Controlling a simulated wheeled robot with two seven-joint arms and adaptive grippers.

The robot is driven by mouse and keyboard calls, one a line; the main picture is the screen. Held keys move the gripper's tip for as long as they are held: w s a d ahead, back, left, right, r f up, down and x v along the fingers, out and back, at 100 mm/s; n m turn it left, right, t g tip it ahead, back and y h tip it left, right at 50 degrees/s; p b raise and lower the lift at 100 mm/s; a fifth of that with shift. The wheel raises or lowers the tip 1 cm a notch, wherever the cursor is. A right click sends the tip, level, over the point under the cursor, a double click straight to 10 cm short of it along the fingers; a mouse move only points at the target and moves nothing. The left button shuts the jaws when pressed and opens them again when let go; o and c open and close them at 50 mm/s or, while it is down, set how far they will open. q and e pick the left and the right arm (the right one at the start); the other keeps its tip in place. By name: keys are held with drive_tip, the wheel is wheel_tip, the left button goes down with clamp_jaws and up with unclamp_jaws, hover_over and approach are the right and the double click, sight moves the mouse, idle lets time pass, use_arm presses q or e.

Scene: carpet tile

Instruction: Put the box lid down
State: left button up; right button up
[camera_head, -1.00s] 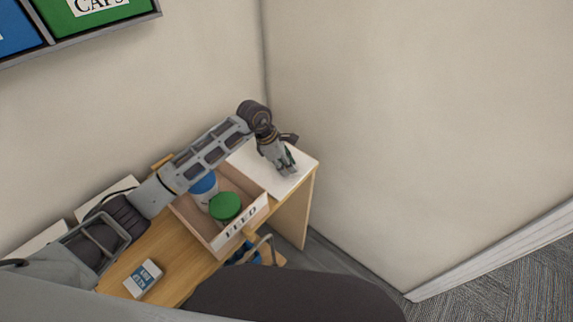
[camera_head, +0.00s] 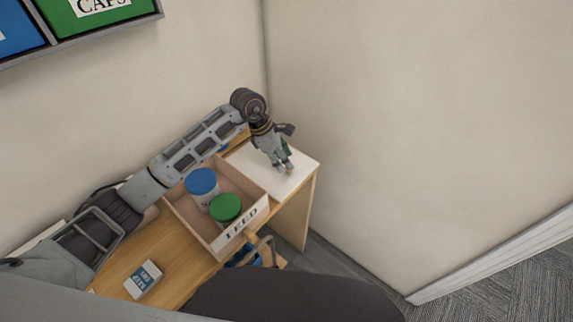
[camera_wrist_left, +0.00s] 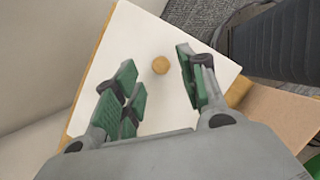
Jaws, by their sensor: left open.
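The box lid (camera_head: 297,169) is a flat white panel lying at the right end of the wooden desk, beside the open box. In the left wrist view the white lid (camera_wrist_left: 128,50) shows a round wooden knob (camera_wrist_left: 160,65). My left gripper (camera_head: 285,167) is over the lid, pointing down. In the left wrist view its green-padded fingers (camera_wrist_left: 160,90) are spread apart, with the knob visible in the gap and not gripped. The wooden box (camera_head: 218,243), with a lettered white label on its front, stands open at left of the lid. My right gripper is not in view.
The box holds a blue-capped jar (camera_head: 201,182) and a green-capped jar (camera_head: 226,207). A small blue-and-white carton (camera_head: 143,279) lies on the desk (camera_head: 178,257). Walls stand close behind and to the right of the desk.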

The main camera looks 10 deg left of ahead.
use_arm(q)
drive_tip(key=b+v, duration=0.1)
drive_tip(key=v, duration=0.7)
